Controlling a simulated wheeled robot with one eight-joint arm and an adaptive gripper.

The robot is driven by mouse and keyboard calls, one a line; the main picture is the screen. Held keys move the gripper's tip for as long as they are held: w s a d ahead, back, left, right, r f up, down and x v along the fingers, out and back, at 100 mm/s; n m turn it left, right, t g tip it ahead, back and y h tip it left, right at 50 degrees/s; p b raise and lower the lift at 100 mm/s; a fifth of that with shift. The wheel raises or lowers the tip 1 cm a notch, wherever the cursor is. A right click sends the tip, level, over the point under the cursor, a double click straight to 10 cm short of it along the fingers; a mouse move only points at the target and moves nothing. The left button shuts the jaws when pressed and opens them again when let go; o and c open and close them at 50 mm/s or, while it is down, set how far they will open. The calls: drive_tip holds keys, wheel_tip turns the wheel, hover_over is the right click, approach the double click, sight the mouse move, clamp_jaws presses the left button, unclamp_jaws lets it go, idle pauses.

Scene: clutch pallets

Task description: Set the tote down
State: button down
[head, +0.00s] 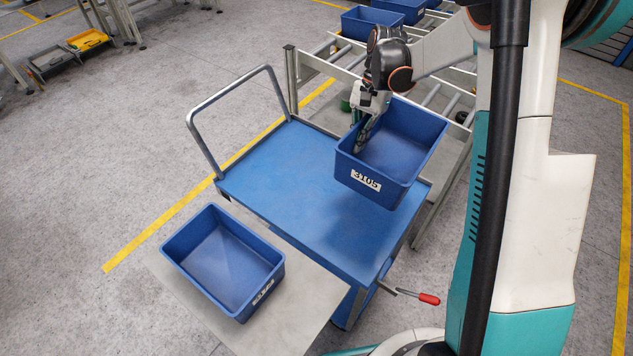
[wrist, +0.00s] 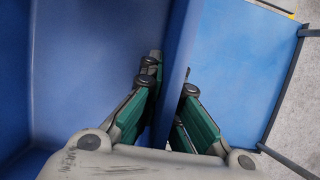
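A blue tote labelled 3105 (head: 397,143) is over the right part of the blue cart top (head: 280,165) in the head view; it is empty. My gripper (head: 362,143) is at the tote's left wall. In the wrist view the fingers of my gripper (wrist: 172,110) lie on both sides of the tote wall (wrist: 178,65), shut on it. The cart top (wrist: 235,60) shows beyond the wall. The tote looks held above the cart; the gap under it cannot be judged exactly.
Another empty blue tote (head: 222,262) stands on a grey surface (head: 300,300) at the front left. The cart's handle (head: 235,95) rises at its far left end. A roller conveyor (head: 440,95) with more blue totes (head: 372,22) is behind. The cart's left part is clear.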

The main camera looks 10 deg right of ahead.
drive_tip(key=w+d+m+t, duration=0.2)
drive_tip(key=w+m+t, duration=0.45)
drive_tip(key=m, duration=1.15)
drive_tip(key=shift+g, duration=0.55)
drive_tip(key=f+b, duration=0.2)
drive_tip(key=f, duration=0.4)
drive_tip(key=w+f+b, duration=0.1)
drive_tip(key=f+b, duration=0.1)
drive_tip(key=f, duration=0.5)
drive_tip(key=f+b, duration=0.2)
drive_tip(key=f, duration=0.4)
drive_tip(key=shift+w+a+f, duration=0.1)
drive_tip(key=shift+w+f, duration=0.05)
drive_tip(key=shift+w, duration=0.15)
drive_tip(key=c, duration=2.3)
unclamp_jaws()
drive_tip(key=o, duration=0.5)
